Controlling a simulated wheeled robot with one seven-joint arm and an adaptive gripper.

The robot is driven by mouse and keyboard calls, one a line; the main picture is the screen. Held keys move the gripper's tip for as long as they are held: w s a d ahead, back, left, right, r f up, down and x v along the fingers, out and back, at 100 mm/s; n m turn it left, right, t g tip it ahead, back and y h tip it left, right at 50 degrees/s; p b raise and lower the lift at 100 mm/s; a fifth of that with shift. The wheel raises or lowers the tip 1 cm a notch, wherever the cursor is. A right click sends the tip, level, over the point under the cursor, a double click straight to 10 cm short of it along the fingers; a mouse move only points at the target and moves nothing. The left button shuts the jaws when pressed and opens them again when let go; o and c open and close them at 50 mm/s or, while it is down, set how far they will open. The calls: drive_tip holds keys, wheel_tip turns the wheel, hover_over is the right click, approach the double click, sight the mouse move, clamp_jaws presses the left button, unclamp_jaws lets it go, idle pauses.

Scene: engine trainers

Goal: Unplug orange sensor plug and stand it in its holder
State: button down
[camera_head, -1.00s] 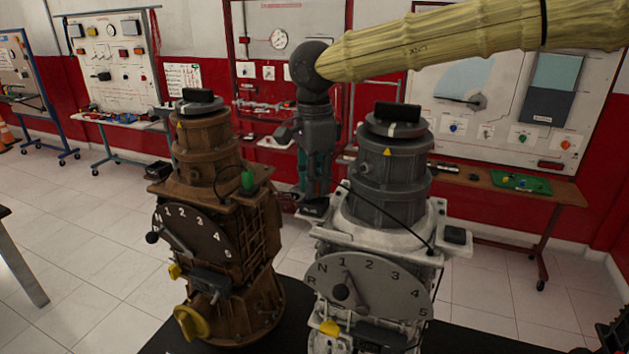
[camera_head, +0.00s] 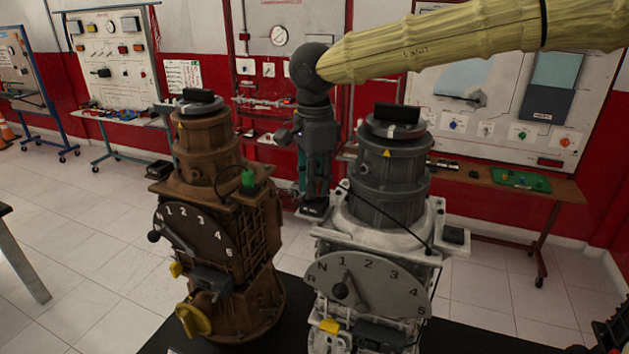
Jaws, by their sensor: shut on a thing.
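My gripper (camera_head: 313,205) hangs pointing down in the gap between two gearbox trainers, a brown one (camera_head: 207,150) on the left and a grey-white one (camera_head: 391,178) on the right. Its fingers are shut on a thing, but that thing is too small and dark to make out. I cannot pick out the orange sensor plug. No holder for it can be told apart either. The grey trainer's upper edge stands close to the right of my fingertips; I cannot tell whether they touch.
A green part (camera_head: 248,181) sits on the brown trainer's top. Wall panels and benches are behind, with open tiled floor (camera_head: 80,235).

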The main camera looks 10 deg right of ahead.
drive_tip(key=shift+s+f, duration=0.1)
drive_tip(key=shift+f, duration=1.05)
idle(0.6)
drive_tip(key=c, duration=1.3)
unclamp_jaws()
drive_tip(key=shift+f, duration=0.1)
drive_tip(key=shift+o, duration=0.2)
drive_tip(key=shift+r, duration=0.45)
wheel_tip(320, 180, up, 11)
drive_tip(key=shift+r, duration=0.2)
